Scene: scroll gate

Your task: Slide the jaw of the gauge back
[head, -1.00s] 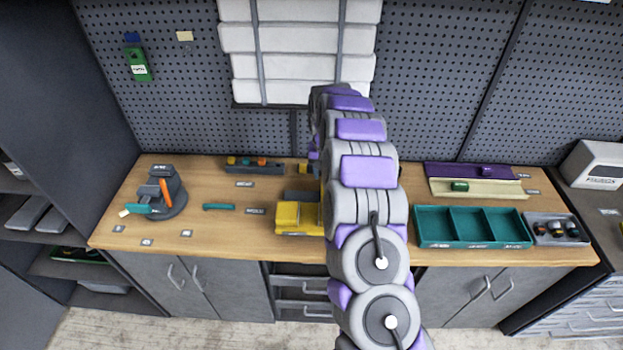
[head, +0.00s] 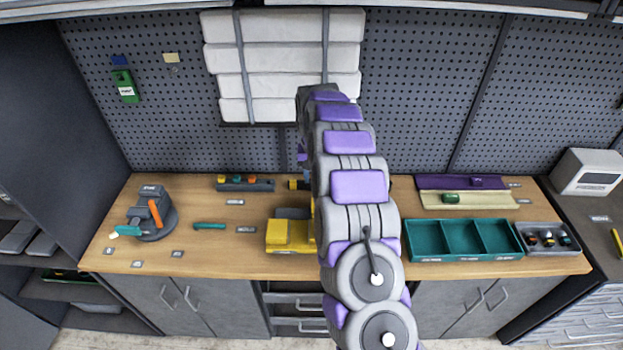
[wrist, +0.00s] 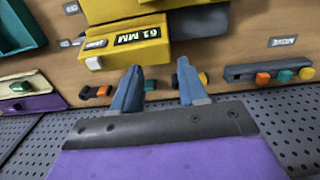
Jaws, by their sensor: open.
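The yellow gauge (head: 290,235) sits on the bench left of my arm in the head view, partly hidden by the arm. In the wrist view its yellow body (wrist: 125,40) is at the top, with a "61 MM" readout facing my gripper. A dark grey part (wrist: 197,22) adjoins it on the right; I cannot tell whether this is the jaw. The fingertips appear just short of the readout side, with no clear contact.
A grey rack with coloured knobs (wrist: 270,74) is at the right in the wrist view. A teal divided tray (head: 462,240) stands right of my arm. The pegboard (head: 420,90) rises behind the bench.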

